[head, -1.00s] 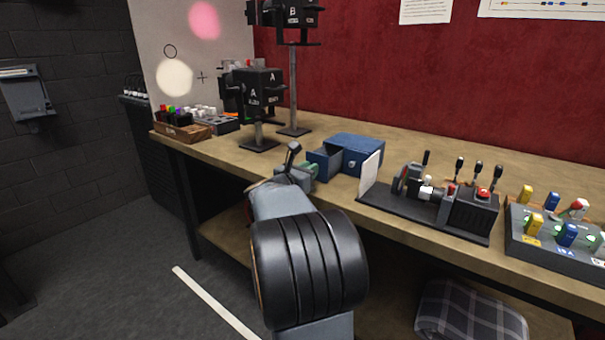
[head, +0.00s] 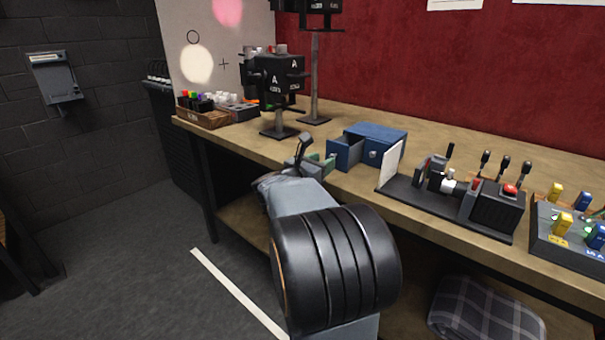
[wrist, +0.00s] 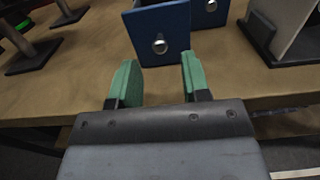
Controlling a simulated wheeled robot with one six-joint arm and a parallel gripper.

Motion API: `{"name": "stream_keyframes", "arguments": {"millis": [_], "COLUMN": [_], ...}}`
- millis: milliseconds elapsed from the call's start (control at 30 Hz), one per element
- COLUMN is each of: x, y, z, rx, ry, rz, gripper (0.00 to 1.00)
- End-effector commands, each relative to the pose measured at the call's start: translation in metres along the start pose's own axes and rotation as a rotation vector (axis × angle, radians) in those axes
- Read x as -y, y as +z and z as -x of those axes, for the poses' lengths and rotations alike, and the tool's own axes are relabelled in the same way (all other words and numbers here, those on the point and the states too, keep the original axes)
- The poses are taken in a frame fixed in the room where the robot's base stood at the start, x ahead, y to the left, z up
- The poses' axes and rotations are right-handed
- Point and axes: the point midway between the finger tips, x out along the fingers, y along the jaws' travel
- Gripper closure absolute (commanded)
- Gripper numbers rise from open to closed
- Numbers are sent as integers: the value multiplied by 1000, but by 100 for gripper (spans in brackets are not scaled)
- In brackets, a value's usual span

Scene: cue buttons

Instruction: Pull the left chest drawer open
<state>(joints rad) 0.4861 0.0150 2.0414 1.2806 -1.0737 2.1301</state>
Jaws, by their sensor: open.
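A small blue chest (head: 384,133) sits on the wooden bench with two drawers side by side. Its left drawer (head: 345,153) stands pulled out, its inside showing, while the right drawer (head: 374,154) is in. In the wrist view the left drawer's front (wrist: 161,22) with its round silver knob (wrist: 159,46) is ahead of my gripper (wrist: 157,70). The green fingers are open on either side below the knob, apart from it, with nothing between them. In the head view my gripper (head: 318,163) is just left of the drawer front, partly hidden by my arm.
A black lever fixture with a white panel (head: 391,165) stands right of the chest. A lamp stand (head: 279,100) and a wooden box of coloured pieces (head: 203,115) are to the left. The bench's front edge lies under my gripper.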

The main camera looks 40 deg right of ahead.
Motion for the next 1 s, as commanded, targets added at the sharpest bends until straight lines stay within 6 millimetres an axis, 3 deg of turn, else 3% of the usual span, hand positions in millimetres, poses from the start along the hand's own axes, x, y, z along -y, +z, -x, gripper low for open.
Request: {"name": "stream_keyframes", "arguments": {"millis": [200, 500, 700, 1000], "x": [0, 0, 0, 1], "y": [1, 1, 0, 0], "z": [47, 90, 101, 102], "rx": [1, 0, 0, 0], "ry": [5, 3, 0, -1], "rz": [-2, -1, 0, -1], "gripper": [57, 57, 57, 57]}}
